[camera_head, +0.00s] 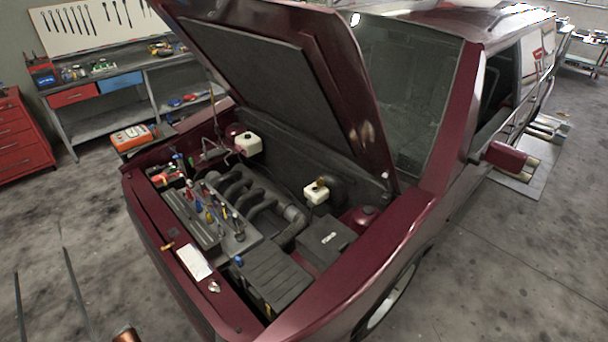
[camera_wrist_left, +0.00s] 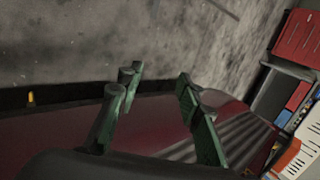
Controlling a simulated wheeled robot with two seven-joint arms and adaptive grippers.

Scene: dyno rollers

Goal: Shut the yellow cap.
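The open engine bay of a dark red van fills the middle of the head view. A white reservoir (camera_head: 315,194) stands there with a small yellow-brown cap (camera_head: 321,183) on top; its exact position is too small to tell. A second white reservoir (camera_head: 248,146) with a dark top stands farther back. My left gripper (camera_wrist_left: 157,78) shows in the left wrist view with its green fingers apart and nothing between them, in front of dark red bodywork (camera_wrist_left: 150,125).
The raised hood (camera_head: 285,80) hangs over the back of the bay. A black box (camera_head: 325,240) and an engine with several hoses sit near the reservoir. A workbench (camera_head: 110,85) and red drawers (camera_head: 20,140) stand at the left.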

